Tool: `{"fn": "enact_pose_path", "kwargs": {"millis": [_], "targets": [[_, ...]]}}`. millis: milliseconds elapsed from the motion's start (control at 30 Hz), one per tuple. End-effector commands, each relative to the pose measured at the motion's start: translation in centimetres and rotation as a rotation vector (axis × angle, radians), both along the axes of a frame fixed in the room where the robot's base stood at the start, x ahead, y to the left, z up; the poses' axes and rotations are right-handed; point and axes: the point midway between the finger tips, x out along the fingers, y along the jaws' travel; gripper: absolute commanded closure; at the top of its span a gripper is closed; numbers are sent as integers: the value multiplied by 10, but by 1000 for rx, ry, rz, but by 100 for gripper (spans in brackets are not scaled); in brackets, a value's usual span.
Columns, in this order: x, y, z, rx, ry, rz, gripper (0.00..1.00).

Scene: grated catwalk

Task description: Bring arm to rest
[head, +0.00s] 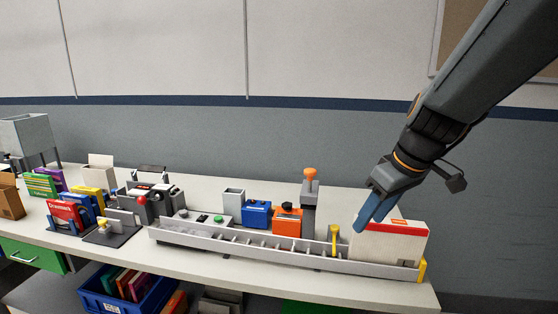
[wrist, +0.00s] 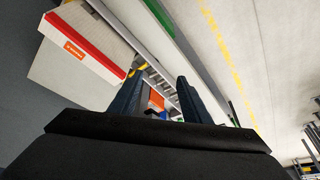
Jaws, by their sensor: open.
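My arm reaches in from the upper right in the head view. My gripper (head: 370,212) points down and left, in front of or above a white box with a red stripe (head: 395,245); whether it touches the box I cannot tell. In the wrist view my gripper (wrist: 158,95) shows two dark blue fingers held apart, with nothing between them. The white box (wrist: 75,60) shows there at the upper left, beside the fingers.
A long grey rail (head: 270,247) runs along the bench's front (head: 390,284). Behind it stand an orange box (head: 287,219), a blue box (head: 256,214) and a grey post with an orange knob (head: 310,190). Books (head: 68,212) stand at left. A blue crate (head: 95,300) sits below.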

Motion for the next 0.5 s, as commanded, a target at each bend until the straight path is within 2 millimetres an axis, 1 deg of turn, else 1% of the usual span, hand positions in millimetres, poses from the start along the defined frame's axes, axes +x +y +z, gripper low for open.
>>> {"fn": "enact_pose_path", "kwargs": {"millis": [33, 167, 267, 367, 467, 500], "targets": [[-2, 2, -11, 0, 15, -12, 57], [-9, 4, -31, -4, 48, -52, 57], [-15, 5, -49, -7, 78, -93, 57], [-24, 6, -72, -13, 116, -142, 57], [-34, 7, -98, -22, 155, -203, 57], [-39, 7, -110, -26, 172, -230, 57]]}}
